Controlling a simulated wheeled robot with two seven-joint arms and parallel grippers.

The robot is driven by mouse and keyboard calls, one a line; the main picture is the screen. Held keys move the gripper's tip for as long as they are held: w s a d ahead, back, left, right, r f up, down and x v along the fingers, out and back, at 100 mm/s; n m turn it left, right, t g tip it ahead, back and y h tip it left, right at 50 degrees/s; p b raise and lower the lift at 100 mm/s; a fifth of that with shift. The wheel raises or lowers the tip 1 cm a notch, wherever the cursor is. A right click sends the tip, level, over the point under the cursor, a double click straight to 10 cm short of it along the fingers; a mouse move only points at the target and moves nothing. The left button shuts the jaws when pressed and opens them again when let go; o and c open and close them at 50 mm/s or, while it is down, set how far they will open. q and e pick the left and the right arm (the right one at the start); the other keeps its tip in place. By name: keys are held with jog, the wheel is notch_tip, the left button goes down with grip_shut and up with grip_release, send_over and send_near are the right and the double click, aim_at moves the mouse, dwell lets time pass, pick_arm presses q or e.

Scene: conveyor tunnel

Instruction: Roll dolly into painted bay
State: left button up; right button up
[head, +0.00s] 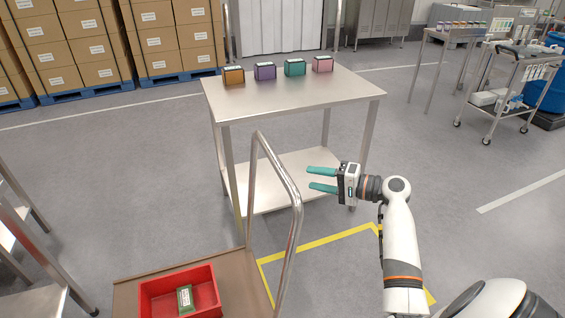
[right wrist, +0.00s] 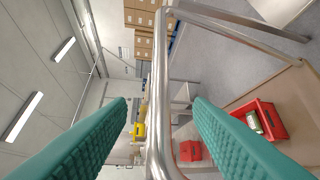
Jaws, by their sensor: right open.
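The dolly has a brown deck (head: 244,262) at the lower left of the head view. Its tall bent metal handle (head: 293,190) rises at its right side. The painted bay is a yellow outline (head: 325,241) on the floor just right of the deck, whose edge meets its left line; my arm hides part of it. My right gripper (head: 315,179) is open, its teal fingers pointing left toward the handle, a little right of it. In the right wrist view, the handle (right wrist: 157,100) appears between the fingers, with no visible grip. My left gripper is not in view.
A red crate (head: 213,281) with a green packet (head: 185,299) sits on the deck. A metal table (head: 290,97) with several coloured boxes stands behind the bay. Metal frames stand at the left edge. A cart (head: 518,70) is at the upper right; the floor right of the table is clear.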

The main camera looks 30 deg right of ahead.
aim_at(281, 173)
jog(key=p+x, duration=0.1)
jog(key=x, duration=1)
jog(key=shift+f, duration=0.15)
jog(key=shift+c, duration=0.5)
grip_shut()
jog(key=shift+f, duration=0.1)
dwell(0.4)
